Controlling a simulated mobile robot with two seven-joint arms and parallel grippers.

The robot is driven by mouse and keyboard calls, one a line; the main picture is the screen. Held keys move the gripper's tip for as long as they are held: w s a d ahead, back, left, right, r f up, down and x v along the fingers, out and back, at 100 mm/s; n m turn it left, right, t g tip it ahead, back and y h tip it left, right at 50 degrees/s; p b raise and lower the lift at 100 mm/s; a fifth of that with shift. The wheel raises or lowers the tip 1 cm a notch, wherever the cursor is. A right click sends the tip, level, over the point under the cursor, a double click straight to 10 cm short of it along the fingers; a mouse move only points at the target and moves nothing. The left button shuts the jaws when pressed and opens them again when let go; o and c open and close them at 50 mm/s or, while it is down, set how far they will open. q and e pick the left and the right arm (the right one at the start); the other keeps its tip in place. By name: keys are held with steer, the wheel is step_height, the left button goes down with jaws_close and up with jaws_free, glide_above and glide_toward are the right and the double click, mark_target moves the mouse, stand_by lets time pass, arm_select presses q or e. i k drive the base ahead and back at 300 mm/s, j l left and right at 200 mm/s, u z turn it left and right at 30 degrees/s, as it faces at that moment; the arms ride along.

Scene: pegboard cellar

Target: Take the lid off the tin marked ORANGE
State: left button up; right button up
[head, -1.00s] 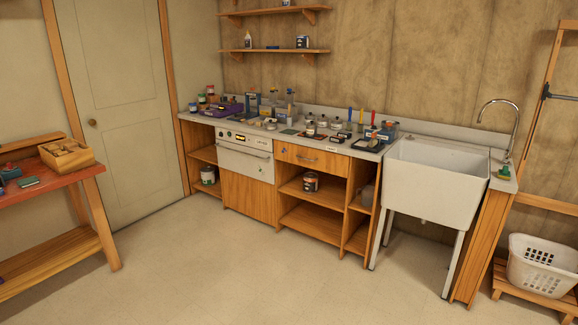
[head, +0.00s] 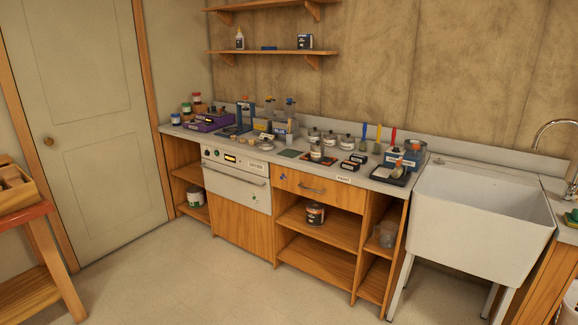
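No tin's label is readable as ORANGE from here, so I cannot tell which one it is. Several small lidded tins stand on the counter (head: 262,150) against the back wall, among them a tin (head: 330,138) and another tin (head: 347,142). A tin with a dark band (head: 317,153) stands in front of them. Neither of my grippers is in view.
A deep white sink (head: 478,205) stands right of the counter. A drawer (head: 312,187) and a white oven-like front (head: 236,178) sit under the counter. A red-topped bench (head: 22,217) is at the left edge. The floor (head: 180,275) before the counter is clear.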

mark_target(317, 146)
steer(key=i+z, duration=0.1)
steer(key=i, duration=0.6)
steer(key=i+j+z, duration=0.1)
steer(key=i, duration=0.6)
steer(key=i+j+z, duration=0.2)
steer(key=i+z, duration=0.25)
steer(key=i+j+z, duration=0.45)
steer(key=l, duration=0.1)
